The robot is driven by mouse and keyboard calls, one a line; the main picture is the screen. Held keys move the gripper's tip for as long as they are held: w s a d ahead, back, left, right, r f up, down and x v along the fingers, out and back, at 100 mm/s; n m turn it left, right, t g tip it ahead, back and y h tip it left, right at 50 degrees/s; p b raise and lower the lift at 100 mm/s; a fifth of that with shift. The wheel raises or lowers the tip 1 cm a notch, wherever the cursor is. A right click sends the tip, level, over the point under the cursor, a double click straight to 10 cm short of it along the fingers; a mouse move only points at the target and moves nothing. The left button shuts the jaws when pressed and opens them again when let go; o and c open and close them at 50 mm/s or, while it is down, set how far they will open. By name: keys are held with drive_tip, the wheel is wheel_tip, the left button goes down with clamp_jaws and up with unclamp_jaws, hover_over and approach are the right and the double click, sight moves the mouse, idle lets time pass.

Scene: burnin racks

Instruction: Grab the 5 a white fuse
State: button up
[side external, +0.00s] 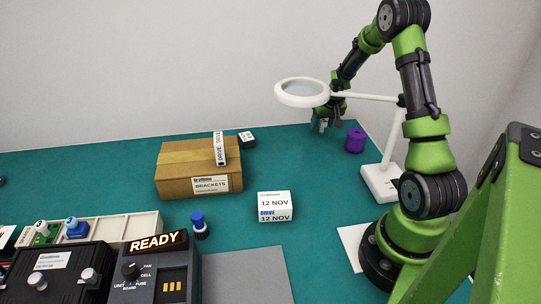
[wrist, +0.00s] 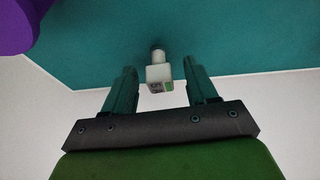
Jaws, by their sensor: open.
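A small white block with a round grey-white top (wrist: 159,74), which looks like the white fuse, stands on the teal mat in the wrist view. Its face carries a dark mark and a green patch, too small to read. My gripper (wrist: 161,82) is open, with one finger on each side of the block and visible gaps between. In the side view my gripper (side external: 324,124) is low over the back right of the mat, partly behind the magnifier lamp. I cannot make out the block there.
The white magnifier lamp (side external: 384,184) and a purple spool (side external: 355,140) stand close to my gripper. A brackets carton (side external: 172,174), a white drive box (side external: 274,207), a blue-capped bottle (side external: 200,227) and a READY tester (side external: 157,272) are farther left. A pale tray (side external: 146,226) holds small parts.

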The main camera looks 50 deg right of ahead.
drive_tip(key=shift+w+d+f, duration=0.15)
drive_tip(key=shift+f, duration=0.3)
drive_tip(key=c, duration=1)
drive_tip(key=shift+r, duration=0.1)
drive_tip(key=shift+c, duration=0.2)
